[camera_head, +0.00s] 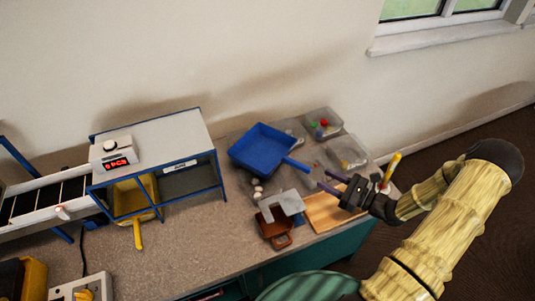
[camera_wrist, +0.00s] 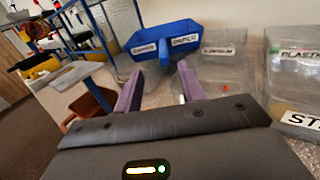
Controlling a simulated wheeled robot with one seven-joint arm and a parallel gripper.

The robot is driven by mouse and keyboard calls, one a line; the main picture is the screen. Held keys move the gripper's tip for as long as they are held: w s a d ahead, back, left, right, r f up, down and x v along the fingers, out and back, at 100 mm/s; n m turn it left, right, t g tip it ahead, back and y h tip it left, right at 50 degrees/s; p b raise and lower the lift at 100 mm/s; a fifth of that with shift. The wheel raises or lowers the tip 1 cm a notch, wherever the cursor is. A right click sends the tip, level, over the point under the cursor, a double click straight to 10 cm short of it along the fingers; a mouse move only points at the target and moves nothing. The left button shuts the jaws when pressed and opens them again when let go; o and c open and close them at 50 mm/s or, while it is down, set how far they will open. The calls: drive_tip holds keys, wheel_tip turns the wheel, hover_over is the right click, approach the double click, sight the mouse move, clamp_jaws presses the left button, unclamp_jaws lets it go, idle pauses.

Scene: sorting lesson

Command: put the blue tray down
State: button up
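The blue tray (camera_head: 262,147) is a shallow scoop-like pan with a straight handle pointing toward my gripper. It is at the back of the bench over the grey bins; I cannot tell what it rests on. In the wrist view, the tray (camera_wrist: 180,29) is straight ahead, with its handle end between the lines of my fingertips. My gripper (camera_head: 318,177) has purple fingers that are spread apart, also seen in the wrist view (camera_wrist: 160,70). The fingers do not touch the handle's sides; the tip is very close to them.
Clear bins (camera_head: 322,122) with labels and small items stand to the right and behind. A blue-framed stand (camera_head: 155,140) holds a yellow scoop (camera_head: 137,197) at left.

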sight(310, 171)
drive_tip(key=x, duration=0.5)
drive_tip(key=shift+w+a, duration=0.2)
drive_tip(key=shift+a, duration=0.05)
drive_tip(key=shift+w+a, duration=0.15)
drive_tip(key=shift+w, duration=0.05)
drive_tip(key=shift+a, duration=0.1)
drive_tip(key=p+x, duration=0.1)
drive_tip(key=x, duration=0.4)
drive_tip(key=shift+w, duration=0.3)
drive_tip(key=shift+c, duration=0.4)
clamp_jaws()
